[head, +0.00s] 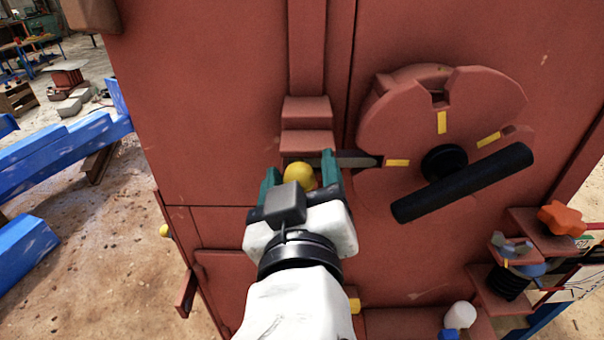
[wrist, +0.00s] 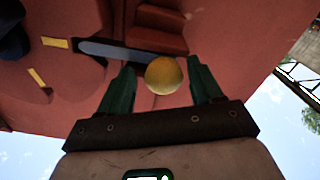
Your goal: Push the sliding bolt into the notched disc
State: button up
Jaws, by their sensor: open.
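The notched disc (head: 483,98) is red, with yellow marks by its notches and a black handle bar (head: 465,183) across its hub. The sliding bolt is a dark grey bar (head: 357,160) with a yellow ball knob (head: 299,175). Its tip reaches the yellow mark at the disc's left side and appears to lie inside that notch. In the wrist view the bar (wrist: 125,53) also ends close to a yellow mark. My gripper (head: 302,172) is open, with its teal fingers on either side of the knob (wrist: 163,75). Contact with the knob is unclear.
A red stepped block (head: 307,125) sits on the panel just above the bolt. An orange star knob (head: 561,218) and a small shelf stand at the lower right. Blue beams (head: 60,155) lie on the ground at left. The panel left of my gripper is clear.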

jog(key=s+b, duration=0.1)
jog(key=s, duration=0.9)
jog(key=shift+s+a, duration=0.15)
jog(key=shift+s, duration=0.15)
jog(key=shift+f, duration=0.1)
jog(key=w+d+f+m+g+h, duration=0.1)
jog(key=d+f+g, duration=0.4)
jog(key=d+f, duration=0.6)
jog(key=w+d+f+g+h, duration=0.15)
jog(key=d+f+g, duration=0.35)
jog(key=f, duration=1)
jog(key=s+d+f+m+g+y, duration=0.1)
jog(key=s+d+f+g, duration=0.2)
jog(key=s+d+f, duration=0.2)
jog(key=s+d+f+m+g+y, duration=0.2)
jog(key=s+d+f+g, duration=0.2)
jog(key=s+f, duration=0.8)
jog(key=shift+d+f, duration=0.25)
jog(key=shift+d, duration=0.6)
